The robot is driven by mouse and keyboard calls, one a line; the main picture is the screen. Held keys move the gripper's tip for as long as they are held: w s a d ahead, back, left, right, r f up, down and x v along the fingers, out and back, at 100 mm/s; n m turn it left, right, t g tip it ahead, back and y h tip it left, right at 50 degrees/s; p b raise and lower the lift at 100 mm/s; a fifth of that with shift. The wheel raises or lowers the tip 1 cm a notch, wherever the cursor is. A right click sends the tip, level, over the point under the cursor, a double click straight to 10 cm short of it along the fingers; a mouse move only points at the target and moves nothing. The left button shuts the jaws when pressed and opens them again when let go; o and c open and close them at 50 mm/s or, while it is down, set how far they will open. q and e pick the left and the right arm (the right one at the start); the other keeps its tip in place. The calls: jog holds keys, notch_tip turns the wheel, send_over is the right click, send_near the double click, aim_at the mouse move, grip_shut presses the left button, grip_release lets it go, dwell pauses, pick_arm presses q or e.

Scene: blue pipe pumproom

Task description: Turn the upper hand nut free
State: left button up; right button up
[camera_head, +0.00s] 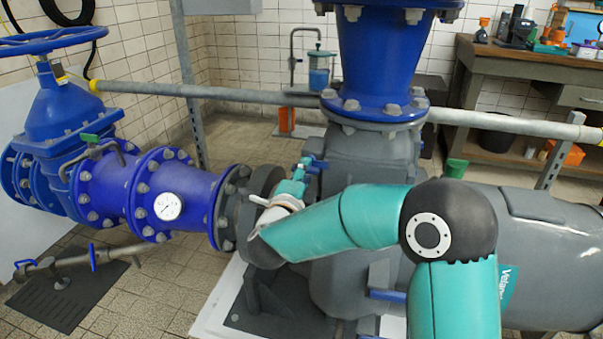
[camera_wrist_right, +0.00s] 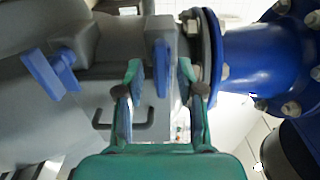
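The upper hand nut (camera_head: 318,164) is a blue winged piece on the grey pump housing, right at the tips of my right gripper (camera_head: 301,170) in the head view. In the wrist view the nut (camera_wrist_right: 162,66) stands edge-on between the two teal fingers of my right gripper (camera_wrist_right: 161,72). The fingers are apart, with a visible gap on each side of the nut. A second blue hand nut (camera_head: 386,295) sits lower on the housing; a blue winged piece (camera_wrist_right: 50,72) also shows left of the fingers in the wrist view. My left gripper is not in view.
The grey pump housing (camera_head: 365,165) and a bolted flange (camera_wrist_right: 206,60) stand close around the gripper. A blue pipe with a gauge (camera_head: 168,206) lies to the left. A grey rail (camera_head: 200,91) crosses behind. A workbench (camera_head: 540,70) stands at the back right.

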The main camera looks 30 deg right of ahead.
jog(key=shift+x, duration=0.8)
jog(key=shift+c, duration=0.3)
